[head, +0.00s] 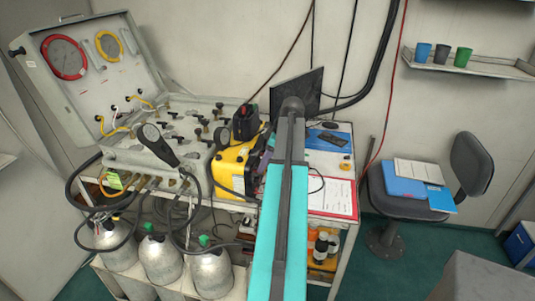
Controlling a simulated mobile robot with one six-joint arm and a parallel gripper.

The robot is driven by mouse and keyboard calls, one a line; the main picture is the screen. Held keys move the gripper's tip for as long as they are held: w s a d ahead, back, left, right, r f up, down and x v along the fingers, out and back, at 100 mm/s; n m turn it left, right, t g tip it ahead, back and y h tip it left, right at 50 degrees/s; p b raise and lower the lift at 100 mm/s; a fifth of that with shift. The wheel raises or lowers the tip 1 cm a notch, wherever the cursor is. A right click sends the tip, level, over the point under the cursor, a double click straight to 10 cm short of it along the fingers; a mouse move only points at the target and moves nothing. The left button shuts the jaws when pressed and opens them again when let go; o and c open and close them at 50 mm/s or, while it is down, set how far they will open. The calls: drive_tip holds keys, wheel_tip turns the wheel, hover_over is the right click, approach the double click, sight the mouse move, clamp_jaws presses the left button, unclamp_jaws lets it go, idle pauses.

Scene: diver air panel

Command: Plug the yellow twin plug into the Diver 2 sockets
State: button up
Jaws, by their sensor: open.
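The air panel (190,140) is a grey open case with dark knobs on its face, at the left of the head view. Beside it stands a yellow box (233,158) with a black piece (246,122) on top, partly behind my teal arm. I cannot make out the Diver 2 sockets or any labels. I cannot pick out the yellow twin plug; thin yellow lines (117,130) run at the case's hinge side. My gripper does not show; only my arm's links are seen, rising through the middle of the view.
Gas cylinders (161,262) and looping black hoses stand below the panel. A dark monitor (297,92), a red clipboard (333,197) and a phone-like item lie behind and right of my arm. A chair (470,165) and cup shelf (470,64) are at right; green floor is open there.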

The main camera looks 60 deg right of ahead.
drive_tip(key=shift+x, duration=1.1)
clamp_jaws()
drive_tip(key=shift+s+d, duration=0.15)
drive_tip(key=shift+s, duration=0.3)
drive_tip(key=shift+s+d, duration=0.1)
drive_tip(key=shift+s, duration=0.15)
drive_tip(key=shift+s+d, duration=0.15)
drive_tip(key=shift+s, duration=0.35)
drive_tip(key=shift+s+d, duration=0.15)
drive_tip(key=shift+s, duration=0.35)
drive_tip(key=shift+w+a, duration=0.1)
